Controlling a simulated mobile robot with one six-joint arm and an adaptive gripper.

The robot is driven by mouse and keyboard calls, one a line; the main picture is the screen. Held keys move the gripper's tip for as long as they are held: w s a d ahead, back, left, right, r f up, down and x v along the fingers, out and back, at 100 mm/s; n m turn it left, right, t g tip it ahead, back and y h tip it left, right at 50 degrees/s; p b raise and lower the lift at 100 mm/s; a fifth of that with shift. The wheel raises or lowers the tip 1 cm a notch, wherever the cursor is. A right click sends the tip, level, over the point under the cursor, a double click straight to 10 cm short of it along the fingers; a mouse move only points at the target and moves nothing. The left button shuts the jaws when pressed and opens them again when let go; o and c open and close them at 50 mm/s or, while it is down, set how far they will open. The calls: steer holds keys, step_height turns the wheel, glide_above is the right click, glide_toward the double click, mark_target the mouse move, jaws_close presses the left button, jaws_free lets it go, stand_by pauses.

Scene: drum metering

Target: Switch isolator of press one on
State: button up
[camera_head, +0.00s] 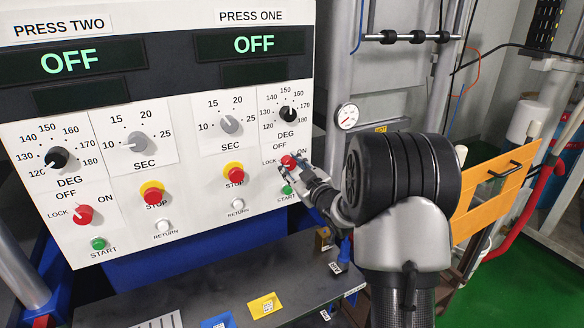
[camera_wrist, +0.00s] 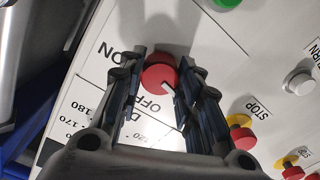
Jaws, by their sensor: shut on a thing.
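The red isolator knob of press one (camera_head: 288,162) is on the right of the white panel, with LOCK, OFF and ON printed around it. My gripper (camera_head: 302,168) reaches it from the right. In the wrist view the knob (camera_wrist: 158,76) sits between the two fingers of my gripper (camera_wrist: 160,82), which is shut on it. Its white mark points to the lower right there, near the OFF label; the LOCK label is hidden. The display of press one (camera_head: 254,44) reads OFF.
A green START button (camera_head: 287,190) lies just below the knob, and a red-yellow STOP button (camera_head: 234,174) is to its left. The black DEG dial (camera_head: 288,114) is above. Press two has its own red isolator knob (camera_head: 83,214). A grey shelf (camera_head: 200,298) runs below the panel.

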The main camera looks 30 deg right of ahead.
steer(key=shift+c, duration=1)
